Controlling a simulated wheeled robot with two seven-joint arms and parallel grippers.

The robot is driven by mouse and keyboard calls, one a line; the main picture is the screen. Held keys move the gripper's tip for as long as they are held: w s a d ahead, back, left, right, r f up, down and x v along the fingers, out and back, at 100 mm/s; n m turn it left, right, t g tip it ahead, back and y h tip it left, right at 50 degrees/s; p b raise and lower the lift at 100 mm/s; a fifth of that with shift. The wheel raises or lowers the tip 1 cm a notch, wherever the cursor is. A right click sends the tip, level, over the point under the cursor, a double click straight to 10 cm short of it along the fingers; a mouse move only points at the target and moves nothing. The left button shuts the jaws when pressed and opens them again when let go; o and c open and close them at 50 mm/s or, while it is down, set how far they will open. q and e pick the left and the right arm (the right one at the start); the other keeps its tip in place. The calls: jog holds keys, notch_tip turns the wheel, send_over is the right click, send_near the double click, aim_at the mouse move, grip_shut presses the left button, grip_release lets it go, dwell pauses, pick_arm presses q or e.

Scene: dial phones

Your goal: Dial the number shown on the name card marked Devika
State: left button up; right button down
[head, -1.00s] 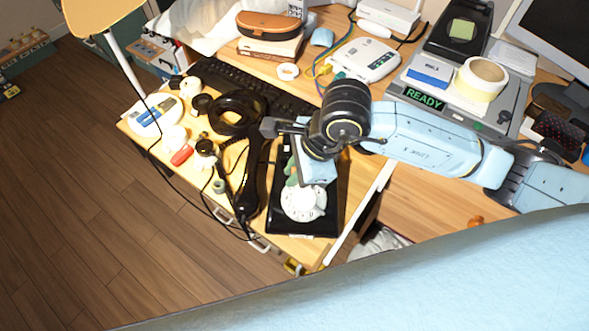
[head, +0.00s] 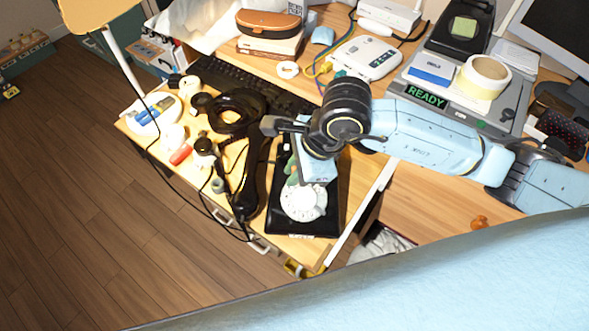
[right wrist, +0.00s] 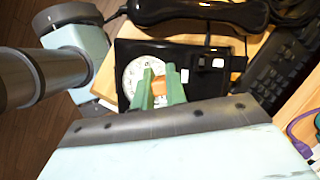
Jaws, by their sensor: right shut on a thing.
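A black dial phone (head: 287,218) with a round white dial (head: 304,203) stands near the desk's front edge. It also shows in the right wrist view, with the dial (right wrist: 137,72) partly behind my fingers. My right gripper (head: 292,172) is over the far-left part of the dial. In the right wrist view its green fingers (right wrist: 159,88) are close around a small orange-brown piece (right wrist: 158,88); whether the piece touches the dial is unclear. A black handset (head: 252,180) lies left of the phone base. I cannot read any name card marked Devika. My left gripper is not in view.
A black keyboard (head: 240,88) lies behind the phone. A grey device with a READY screen (head: 427,97) and a tape roll (head: 484,75) stand at the back right. Several small items crowd the left side. A small orange object (head: 480,222) lies on the bare desk at right.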

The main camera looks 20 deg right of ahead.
dwell(0.4)
jog(key=shift+d+r, duration=0.1)
jog(key=shift+d, duration=0.65)
jog(key=shift+s+d+b, duration=0.25)
jog(key=shift+d+b, duration=0.05)
jog(key=shift+d, duration=0.15)
jog(key=shift+s+d, duration=0.45)
jog(key=shift+d, duration=0.1)
jog(key=shift+f+b, duration=0.2)
jog(key=shift+b, duration=0.15)
